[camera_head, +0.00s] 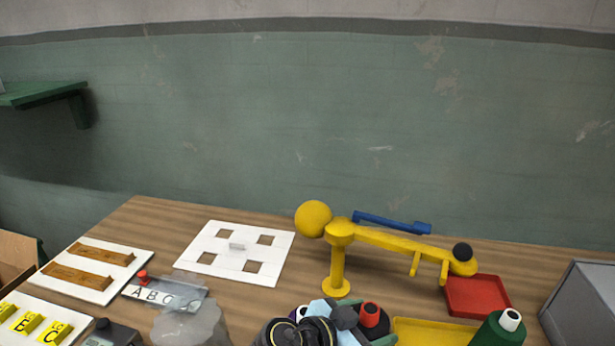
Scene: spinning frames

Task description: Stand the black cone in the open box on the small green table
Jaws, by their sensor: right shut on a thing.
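The black cone (372,325) has a red tip and shows at the bottom middle, partly covered by my gripper and cut by the picture's edge. My right gripper (350,318), with dark and light blue parts, is shut on it, seen from above. The cone's base is hidden. The open box (15,262) is brown and stands at the far left edge, cut off by the frame. A strip of the small green table (41,252) shows beside it. My left gripper is not in view.
A wooden table (140,225) carries a yellow balance-like device (338,260), a red tray (478,296), a yellow tray (435,332), a white board with square holes (222,230) and a green cone (495,332). A grey box (585,300) stands right; a green shelf (40,92) hangs left.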

